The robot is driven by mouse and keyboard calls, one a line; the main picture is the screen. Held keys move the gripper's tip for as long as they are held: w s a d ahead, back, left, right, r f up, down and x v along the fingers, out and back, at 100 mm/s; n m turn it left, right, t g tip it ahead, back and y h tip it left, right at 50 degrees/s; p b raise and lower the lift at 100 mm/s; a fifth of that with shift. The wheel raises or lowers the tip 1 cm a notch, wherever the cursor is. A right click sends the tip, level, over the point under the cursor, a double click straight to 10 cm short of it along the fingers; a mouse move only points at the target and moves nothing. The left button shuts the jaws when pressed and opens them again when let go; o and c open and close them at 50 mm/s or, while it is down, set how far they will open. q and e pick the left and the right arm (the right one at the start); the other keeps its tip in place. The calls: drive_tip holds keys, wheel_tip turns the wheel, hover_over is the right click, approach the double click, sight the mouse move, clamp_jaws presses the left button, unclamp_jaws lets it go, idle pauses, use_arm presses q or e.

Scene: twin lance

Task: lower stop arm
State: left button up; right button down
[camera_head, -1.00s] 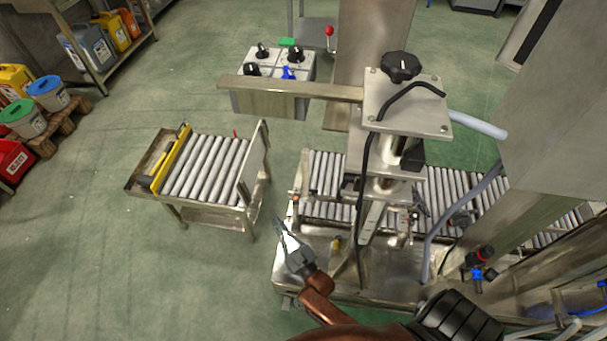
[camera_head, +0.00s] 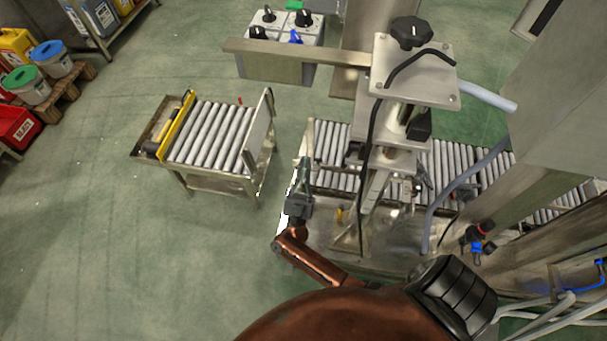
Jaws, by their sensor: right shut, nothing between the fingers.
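An upright pale bar (camera_head: 310,135) stands at the left end of the roller conveyor (camera_head: 332,150) under the machine head. It looks like the stop arm, raised, though I cannot be sure. My right gripper (camera_head: 304,170) is shut and empty, its fingers pointing away from me beside the conveyor's left end, just below this bar in the picture. I cannot tell whether the fingertips touch the bar. They overlap the near frame and partly hide it. My left gripper is not in view.
A separate roller table (camera_head: 212,186) with a yellow edge stands to the left, with a floor gap before the machine. A control box (camera_head: 275,65) with knobs sits behind a horizontal metal arm. The machine's post and hoses (camera_head: 440,215) crowd the right.

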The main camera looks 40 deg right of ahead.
sight(311, 129)
drive_tip(key=w+d+r, duration=0.2)
drive_tip(key=w+d+b, duration=0.1)
drive_tip(key=d, duration=0.1)
drive_tip(key=shift+w+d+r, duration=0.1)
drive_tip(key=shift+w+r, duration=0.25)
drive_tip(key=shift+r, duration=0.05)
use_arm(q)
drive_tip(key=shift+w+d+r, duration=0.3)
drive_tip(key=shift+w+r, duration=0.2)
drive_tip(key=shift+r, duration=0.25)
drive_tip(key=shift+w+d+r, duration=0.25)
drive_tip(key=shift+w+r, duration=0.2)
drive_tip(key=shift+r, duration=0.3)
use_arm(e)
drive_tip(key=shift+w+d+r, duration=0.15)
drive_tip(key=shift+w+d, duration=0.1)
drive_tip(key=shift+d, duration=0.1)
drive_tip(key=shift+a, duration=0.15)
drive_tip(key=shift+r, duration=0.1)
